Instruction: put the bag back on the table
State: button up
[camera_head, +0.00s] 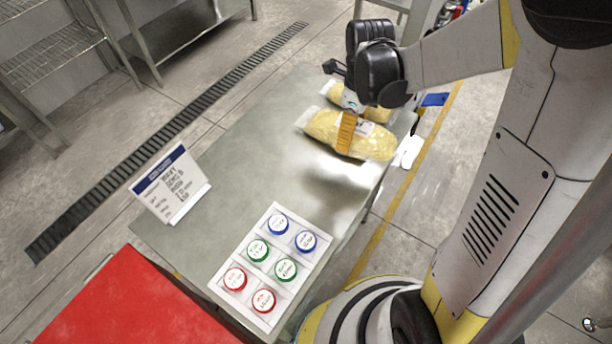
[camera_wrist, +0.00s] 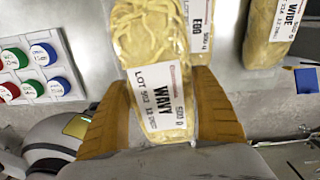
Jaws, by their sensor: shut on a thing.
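My gripper (camera_head: 345,132) is shut on a clear bag of yellow noodles (camera_head: 376,146), which it holds over the far end of the steel table (camera_head: 240,158). In the wrist view the orange fingers of my gripper (camera_wrist: 160,85) clasp this bag (camera_wrist: 140,35) on both sides. Its label reads WAVY. A bag labelled EGG (camera_wrist: 200,42) is partly hidden behind it. A bag labelled WIDE (camera_wrist: 270,35) lies to the right, apart from it. The head view shows another noodle bag (camera_head: 335,93) behind the held one. A dark patch on the table lies below the held bag.
A white tray (camera_head: 237,300) with blue, green and red round buttons sits at the table's near end. A sign (camera_head: 172,182) stands at the left edge. A red surface (camera_head: 130,305) is at lower left. The middle of the table is clear.

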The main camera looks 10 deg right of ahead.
jog(key=shift+m, duration=0.4)
jog(key=shift+a, duration=0.1)
jog(key=b, duration=0.4)
send_over(307, 177)
notch_tip(307, 177, down, 7)
jog(key=shift+s+r, duration=0.1)
notch_tip(307, 177, down, 4)
jog(key=shift+f+b, duration=0.1)
jog(key=shift+b, duration=1)
jog(key=o, duration=1.4)
